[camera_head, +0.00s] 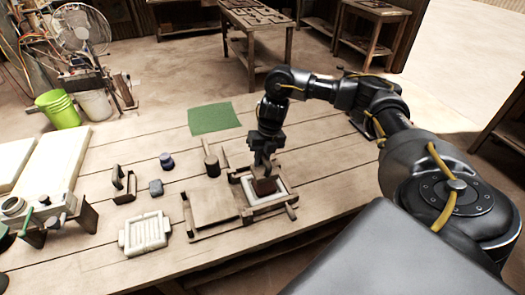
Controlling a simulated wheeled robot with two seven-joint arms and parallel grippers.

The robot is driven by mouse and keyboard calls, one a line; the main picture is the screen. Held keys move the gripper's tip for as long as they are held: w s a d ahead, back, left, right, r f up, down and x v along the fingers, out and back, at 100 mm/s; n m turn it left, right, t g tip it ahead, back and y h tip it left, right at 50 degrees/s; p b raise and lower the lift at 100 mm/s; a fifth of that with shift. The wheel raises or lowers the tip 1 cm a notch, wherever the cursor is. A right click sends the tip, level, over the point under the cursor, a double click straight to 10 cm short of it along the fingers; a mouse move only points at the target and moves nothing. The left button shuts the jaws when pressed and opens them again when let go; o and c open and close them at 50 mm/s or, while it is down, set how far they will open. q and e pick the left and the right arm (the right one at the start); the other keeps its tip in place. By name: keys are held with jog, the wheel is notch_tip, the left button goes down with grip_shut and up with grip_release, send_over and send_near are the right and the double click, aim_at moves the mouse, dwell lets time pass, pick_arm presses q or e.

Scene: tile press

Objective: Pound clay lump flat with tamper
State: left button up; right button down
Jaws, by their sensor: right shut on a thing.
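My right gripper (264,168) reaches down over the wooden mould frame (291,210) on the table. It is shut on the upper part of a dark brown block (264,187), which looks like the tamper; its grip is mostly hidden by the fingers. The block is over the pale, square inside of the frame (279,186). I cannot tell whether it touches what lies below. No separate clay lump can be made out; any clay under the block is hidden. My left gripper is not in view.
A wooden board (213,207) adjoins the frame on the left. A dark round-headed tool (211,162) stands behind it. A pale ribbed tray (145,235), a handled tool (124,184), small blue-grey pieces (156,187) and a green mat (213,118) lie on the table (110,270).

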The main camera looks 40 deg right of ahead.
aim_at(261, 166)
jog(key=shift+w+a+f, duration=0.15)
jog(key=shift+w+f, duration=0.15)
jog(key=shift+w+a, duration=0.1)
notch_tip(261, 166, down, 8)
jog(key=b, duration=0.5)
jog(key=shift+r+b, duration=0.2)
jog(key=shift+b, duration=0.15)
jog(key=shift+r+p, duration=0.65)
jog(key=shift+r, duration=0.1)
notch_tip(261, 166, up, 6)
jog(key=p, duration=0.5)
jog(key=shift+r+p, duration=0.1)
jog(key=shift+p, duration=0.25)
jog(key=shift+r, duration=0.2)
jog(key=shift+f, duration=0.25)
